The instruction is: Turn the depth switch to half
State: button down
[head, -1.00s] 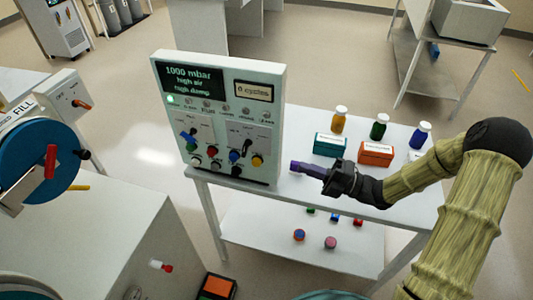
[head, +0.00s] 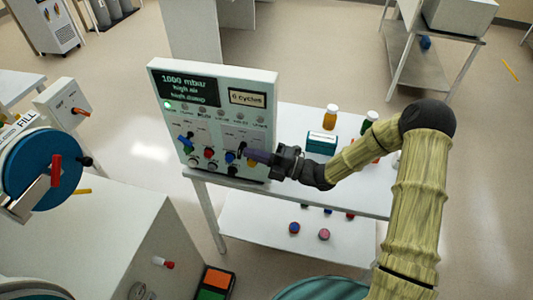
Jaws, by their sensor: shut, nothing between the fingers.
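The control panel (head: 215,120) stands upright on the white table, with a dark screen reading 1000 mbar, high air, and a second small display reading 6 cycles. Its lower face carries small switches and coloured knobs. A blue lever (head: 187,138) is at the left, a red knob (head: 209,153) near the middle and a blue knob (head: 230,157) right of it. The labels are too small to read, so I cannot tell which is the depth switch. My gripper (head: 249,154) is shut and empty, its purple fingertips at the panel's lower right, covering part of it. Contact is unclear.
A teal box (head: 321,143) and an amber bottle (head: 331,117) stand on the table behind my arm, which hides other items. A blue round port (head: 40,172) with a red handle is at the left.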

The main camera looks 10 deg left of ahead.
jog(key=shift+w+a, duration=0.1)
jog(key=shift+a, duration=0.05)
dwell(0.3)
jog(key=shift+a+b, duration=0.15)
jog(key=shift+b, duration=0.2)
jog(key=shift+a+r+h+b, duration=0.35)
jog(key=shift+h+b, duration=0.25)
jog(key=shift+h, duration=0.4)
jog(key=shift+s, duration=0.2)
jog(key=d+r, duration=0.8)
jog(key=r, duration=0.3)
jog(key=shift+d+r+b, duration=0.15)
jog(key=shift+r+b, duration=0.2)
jog(key=shift+s, duration=0.1)
